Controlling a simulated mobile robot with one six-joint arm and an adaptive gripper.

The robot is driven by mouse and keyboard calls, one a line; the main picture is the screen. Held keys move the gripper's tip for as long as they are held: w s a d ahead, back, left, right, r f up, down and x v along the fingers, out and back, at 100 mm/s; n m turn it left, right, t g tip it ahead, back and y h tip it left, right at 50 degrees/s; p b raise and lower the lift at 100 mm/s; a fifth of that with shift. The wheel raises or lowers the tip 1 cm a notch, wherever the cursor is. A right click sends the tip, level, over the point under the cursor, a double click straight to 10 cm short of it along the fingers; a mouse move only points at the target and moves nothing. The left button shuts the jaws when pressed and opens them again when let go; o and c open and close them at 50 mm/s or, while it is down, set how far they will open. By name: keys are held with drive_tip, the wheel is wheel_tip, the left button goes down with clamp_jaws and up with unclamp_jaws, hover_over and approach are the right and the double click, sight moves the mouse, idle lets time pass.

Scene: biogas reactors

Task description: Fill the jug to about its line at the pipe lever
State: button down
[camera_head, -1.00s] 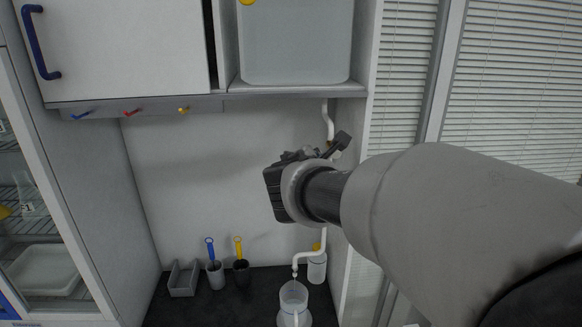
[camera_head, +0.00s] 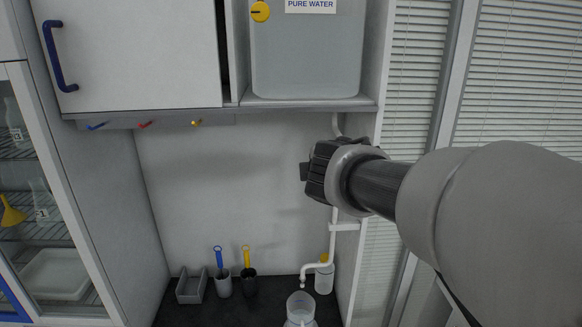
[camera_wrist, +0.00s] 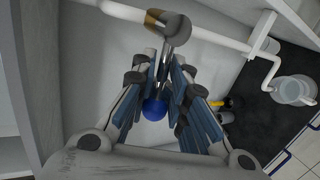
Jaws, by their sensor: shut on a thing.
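My gripper (camera_head: 318,172) is raised in front of the white pipe, below the water tank. In the wrist view its fingers (camera_wrist: 168,78) close around the pipe lever (camera_wrist: 173,52), a thin stem with a blue ball end (camera_wrist: 154,109) between the fingers. The stem meets a grey and brass valve on the pipe (camera_wrist: 215,38). The clear jug (camera_head: 300,308) stands on the dark counter under the pipe's spout (camera_head: 303,283), partly cut off by the picture's lower edge. It also shows in the wrist view (camera_wrist: 293,90). I cannot make out its water level, its line or any flow.
The tank (camera_head: 310,60) labelled PURE WATER sits on the shelf above. A glass cabinet is at left.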

drive_tip(key=shift+r, duration=0.1)
drive_tip(key=c, duration=2)
unclamp_jaws()
drive_tip(key=shift+o, duration=1.2)
drive_tip(key=shift+s+r, duration=0.1)
drive_tip(key=shift+s, duration=0.15)
drive_tip(key=o, duration=0.3)
drive_tip(key=shift+w, duration=0.15)
drive_tip(key=shift+o, duration=0.2)
drive_tip(key=v, duration=1.2)
